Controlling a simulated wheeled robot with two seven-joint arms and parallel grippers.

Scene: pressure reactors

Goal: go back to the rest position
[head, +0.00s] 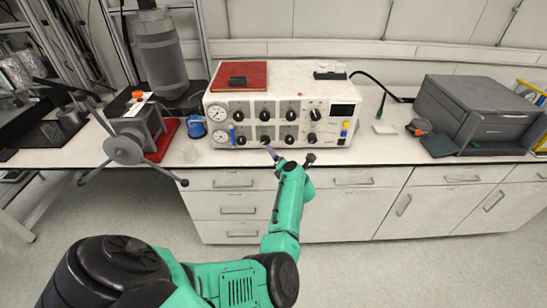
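My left arm, teal with black joints, comes in from the lower left and reaches up to the bench front. My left gripper (289,157) is at its far end, in front of the lower knob row of the white control unit (305,92). It is small and seen from behind. I cannot tell whether its fingers are open or touch a knob. No held thing is visible. The unit has two gauges at the left, two rows of black knobs and a dark display at the right. My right gripper is not in view.
The white bench (365,150) has drawers and cupboards below. Left of the unit are a blue cup (196,127), a grey device with spoked handles (126,148) and a grey cylindrical vessel (161,55). A grey printer (478,110) stands right. The floor in front is clear.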

